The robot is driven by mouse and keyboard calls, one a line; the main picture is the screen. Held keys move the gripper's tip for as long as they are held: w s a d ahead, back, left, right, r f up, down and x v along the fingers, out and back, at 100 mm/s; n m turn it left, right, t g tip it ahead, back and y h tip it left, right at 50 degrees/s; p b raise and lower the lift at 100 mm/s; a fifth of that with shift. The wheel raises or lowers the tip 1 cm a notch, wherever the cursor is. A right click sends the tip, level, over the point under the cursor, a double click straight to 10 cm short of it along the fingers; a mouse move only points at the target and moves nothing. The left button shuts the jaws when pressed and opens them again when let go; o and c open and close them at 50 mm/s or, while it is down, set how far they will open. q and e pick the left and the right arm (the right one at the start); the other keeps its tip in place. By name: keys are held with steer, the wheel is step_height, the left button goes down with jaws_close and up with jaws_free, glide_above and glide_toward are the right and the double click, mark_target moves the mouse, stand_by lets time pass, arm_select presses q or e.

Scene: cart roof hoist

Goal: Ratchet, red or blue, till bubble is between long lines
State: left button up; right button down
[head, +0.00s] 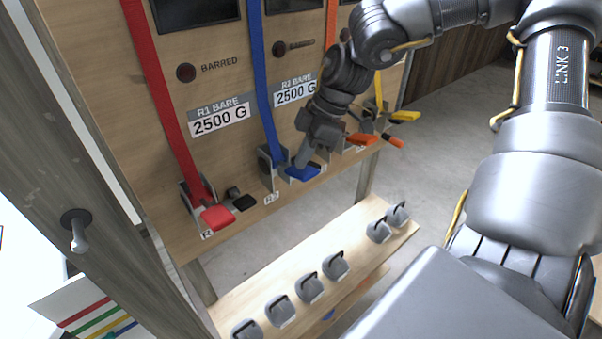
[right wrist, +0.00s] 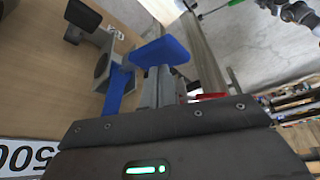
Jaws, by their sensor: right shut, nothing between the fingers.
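The red strap (head: 163,95) runs down the wooden board to a ratchet with a red handle (head: 217,218) at the lower left. The blue strap (head: 262,85) runs down to a ratchet with a blue handle (head: 305,173). My right gripper (head: 301,163) is shut and empty, its fingertips at the blue handle. In the right wrist view the fingers (right wrist: 158,88) point at the underside or face of the blue handle (right wrist: 163,52); I cannot tell whether they touch. No bubble or long lines can be made out. My left gripper is not in view.
An orange handle (head: 363,140) and a yellow handle (head: 404,116) sit farther right. A black tab (head: 243,202) is beside the red handle. Several grey hooked weights (head: 309,288) stand on a lower shelf. A grey post (head: 60,150) is at the left.

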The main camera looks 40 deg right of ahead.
mark_target(311, 168)
steer(key=shift+s+f+b, duration=0.15)
steer(key=shift+f+b, duration=1.1)
steer(key=shift+f, duration=0.25)
steer(key=shift+s+f+b, duration=0.1)
steer(key=shift+f+b, duration=1.15)
steer(key=shift+f, duration=0.2)
steer(key=r+p, duration=0.1)
steer(key=r, duration=0.1)
steer(key=r+p, duration=0.1)
steer(key=r, duration=0.1)
steer(key=r+p, duration=0.1)
steer(key=r, duration=0.1)
steer(key=shift+w+r+p, duration=0.25)
steer(key=shift+w+p, duration=0.1)
steer(key=shift+r, duration=0.15)
steer(key=shift+s, duration=0.1)
